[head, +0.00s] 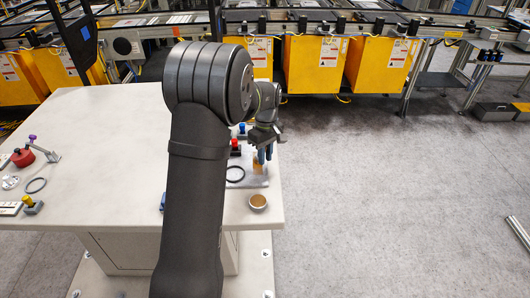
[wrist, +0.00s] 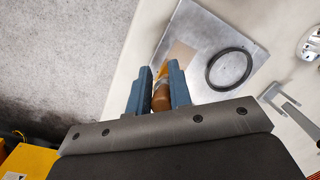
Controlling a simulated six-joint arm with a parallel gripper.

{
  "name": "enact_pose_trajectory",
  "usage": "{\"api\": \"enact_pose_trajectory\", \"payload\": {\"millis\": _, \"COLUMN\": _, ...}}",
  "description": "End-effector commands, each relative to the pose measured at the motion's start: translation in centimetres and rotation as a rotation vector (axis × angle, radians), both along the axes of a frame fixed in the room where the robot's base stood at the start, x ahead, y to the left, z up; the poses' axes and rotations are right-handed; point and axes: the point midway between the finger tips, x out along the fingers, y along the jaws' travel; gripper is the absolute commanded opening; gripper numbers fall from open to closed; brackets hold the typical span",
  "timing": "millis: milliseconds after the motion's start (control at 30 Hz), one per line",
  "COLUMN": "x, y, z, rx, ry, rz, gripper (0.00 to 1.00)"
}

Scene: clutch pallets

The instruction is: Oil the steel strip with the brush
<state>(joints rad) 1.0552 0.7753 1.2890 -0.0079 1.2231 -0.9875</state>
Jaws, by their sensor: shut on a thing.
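My gripper (wrist: 160,92) has its two blue fingers closed around the brush (wrist: 161,98), which has a brown handle. The brush's head points away from the wrist, over a flat grey metal plate, which I take for the steel strip (wrist: 196,27). A tan patch (wrist: 181,52) lies on the plate just beyond the brush head. I cannot tell whether the bristles touch it. In the head view my gripper (head: 265,155) hangs over the plate (head: 257,183) at the table's right edge. A small bowl (head: 258,202) with brown contents stands nearby.
A black ring (wrist: 229,68) lies on the plate, right of the brush. A grey forked part (wrist: 288,104) lies farther right. The table's middle (head: 110,150) is clear. Yellow bins (head: 313,65) stand behind.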

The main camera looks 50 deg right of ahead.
Motion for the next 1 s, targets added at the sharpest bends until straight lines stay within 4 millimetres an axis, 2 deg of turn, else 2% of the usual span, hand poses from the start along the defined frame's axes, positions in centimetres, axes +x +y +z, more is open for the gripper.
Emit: {"api": "enact_pose_trajectory", "payload": {"millis": 1000, "x": -3.0, "y": 3.0, "z": 0.0, "rx": 0.001, "ry": 0.001, "rz": -0.001, "gripper": 0.00}}
